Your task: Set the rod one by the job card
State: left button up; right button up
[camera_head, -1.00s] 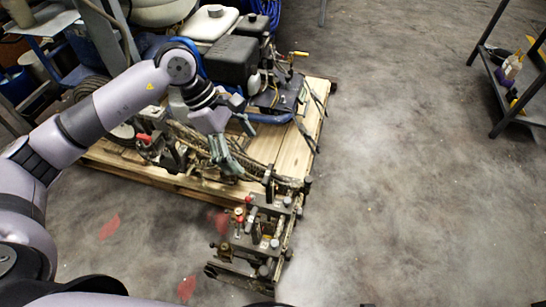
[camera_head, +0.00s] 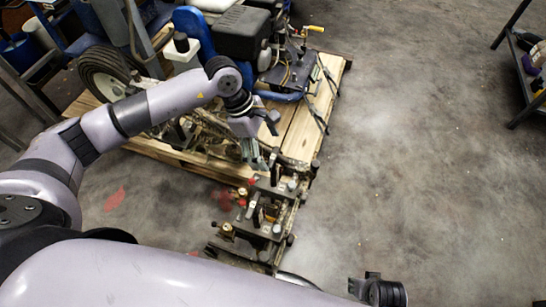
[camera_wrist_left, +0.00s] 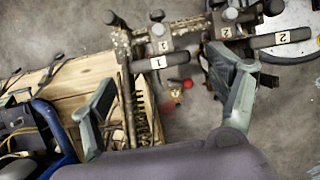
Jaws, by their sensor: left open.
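My left gripper (camera_head: 262,155) is open above the near end of the line striper (camera_head: 275,75), beside its bracket assembly (camera_head: 262,218). In the left wrist view, the open fingers of my left gripper (camera_wrist_left: 168,95) stand apart with nothing held between them. A dark bar labelled 1 (camera_wrist_left: 172,60) lies just beyond the fingers, apart from them. Smaller labels by it are hard to read. I see no readable job card.
The striper stands on a wooden pallet (camera_head: 300,125). A red knob (camera_wrist_left: 187,84) sits near the labelled bars. A shelf (camera_head: 525,75) stands at the upper right. The floor (camera_head: 410,150) to the right is clear.

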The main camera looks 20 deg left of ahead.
aim_at(272, 156)
pick_arm(q)
jog(key=x, duration=0.4)
jog(key=shift+d+f, duration=0.1)
jog(key=shift+f, duration=0.25)
pick_arm(e)
jog(key=shift+w+a+r, duration=0.1)
jog(key=shift+w+r, duration=0.1)
jog(key=shift+r, duration=0.25)
jog(key=shift+w+r, duration=0.2)
jog(key=shift+r, duration=0.25)
pick_arm(q)
jog(key=c, duration=1.7)
jog(key=shift+w+r, duration=0.1)
jog(key=shift+r, duration=0.05)
pick_arm(e)
jog(key=shift+w, duration=0.1)
